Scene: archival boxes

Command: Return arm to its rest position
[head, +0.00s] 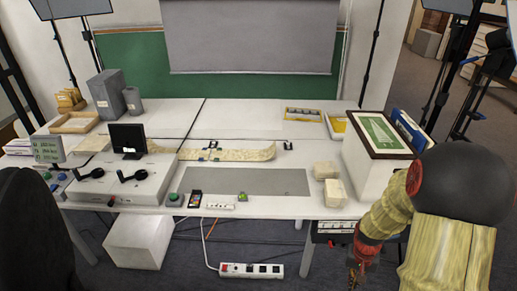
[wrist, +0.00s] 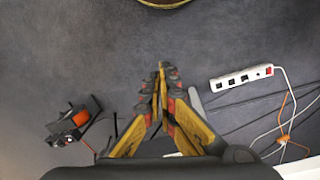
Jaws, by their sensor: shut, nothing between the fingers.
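My gripper (wrist: 160,95) points down over the grey floor in the wrist view. Its yellow and black fingers are together at the tips, with nothing between them. In the head view my arm comes in at the lower right, and my gripper (head: 356,272) hangs low beside the front right of the table (head: 255,207). It is partly cut off by the bottom edge there, and it is apart from the things on the table.
A white power strip (head: 251,270) with cables lies on the floor; it also shows in the wrist view (wrist: 241,78). Boxes (head: 330,180) and a framed green picture (head: 380,133) sit at the table's right. A white box (head: 140,241) stands under the table.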

